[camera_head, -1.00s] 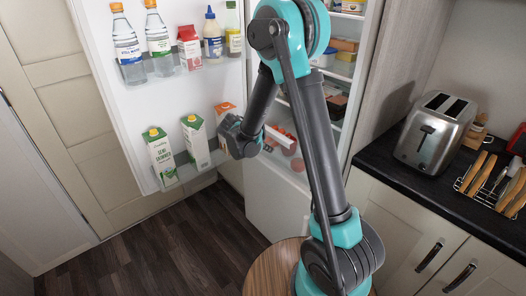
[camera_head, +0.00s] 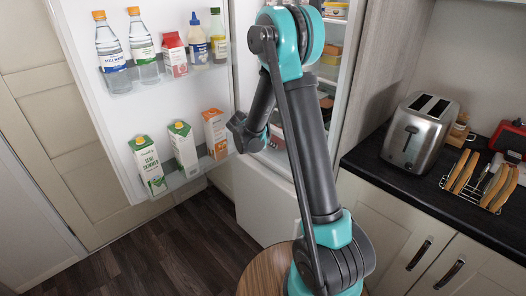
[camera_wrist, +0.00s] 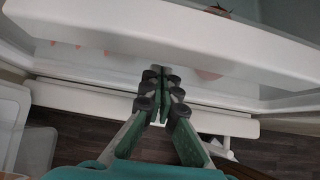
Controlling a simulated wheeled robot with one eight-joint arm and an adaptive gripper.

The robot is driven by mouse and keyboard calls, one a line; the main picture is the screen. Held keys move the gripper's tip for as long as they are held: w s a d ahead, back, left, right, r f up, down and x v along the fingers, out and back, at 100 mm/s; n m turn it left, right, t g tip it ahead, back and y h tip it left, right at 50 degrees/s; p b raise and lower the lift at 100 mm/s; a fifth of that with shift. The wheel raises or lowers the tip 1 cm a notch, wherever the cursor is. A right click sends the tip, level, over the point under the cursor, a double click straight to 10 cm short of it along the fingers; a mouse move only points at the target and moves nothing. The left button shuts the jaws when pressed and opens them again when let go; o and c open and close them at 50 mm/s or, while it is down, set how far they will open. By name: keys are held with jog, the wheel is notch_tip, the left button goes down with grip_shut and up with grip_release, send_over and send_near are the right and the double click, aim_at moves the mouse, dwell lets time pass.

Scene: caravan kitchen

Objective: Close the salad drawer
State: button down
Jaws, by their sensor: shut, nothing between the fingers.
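The salad drawer shows close up in the wrist view, with a wide white front rim (camera_wrist: 190,38) across the top of the picture. Reddish produce (camera_wrist: 217,11) shows behind the rim, and more red shapes show below it, as if through a clear panel. My gripper (camera_wrist: 160,74) is shut and empty, its fingertips at the drawer front just below the rim. I cannot tell whether they touch it. In the head view my arm hides most of the drawer and the fingertips. How far the drawer stands out is hard to judge.
The open fridge door (camera_head: 105,115) stands left, its racks holding bottles (camera_head: 143,58) and cartons (camera_head: 147,165). A white lower fridge front (camera_head: 262,205) is below the drawer. Dark floor lies front left.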

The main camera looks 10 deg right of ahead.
jog(key=w+d, duration=0.3)
jog(key=d, duration=0.2)
jog(key=w+d, duration=0.2)
jog(key=shift+w+d, duration=0.35)
jog(key=shift+d, duration=0.05)
jog(key=shift+w+d, duration=0.1)
jog(key=shift+r, duration=0.1)
